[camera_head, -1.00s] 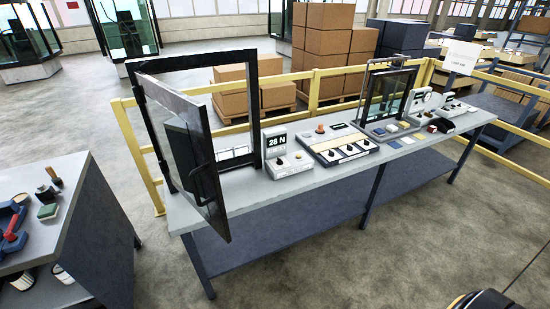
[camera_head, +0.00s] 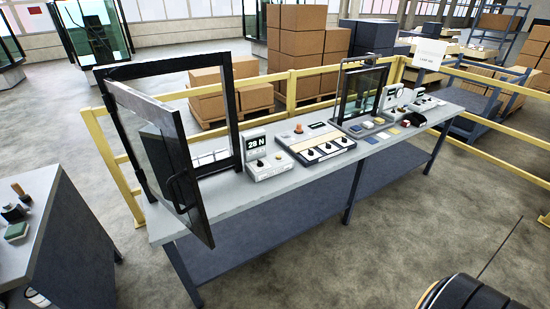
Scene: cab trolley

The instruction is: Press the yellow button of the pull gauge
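The pull gauge (camera_head: 266,167) is a small light-grey box on the long bench, right of the open framed door. Its raised display reads 28 N. Small dark knobs or buttons show on its top; at this size I cannot make out a yellow one. Neither of my grippers is in view.
A yellow rail (camera_head: 267,77) runs behind.

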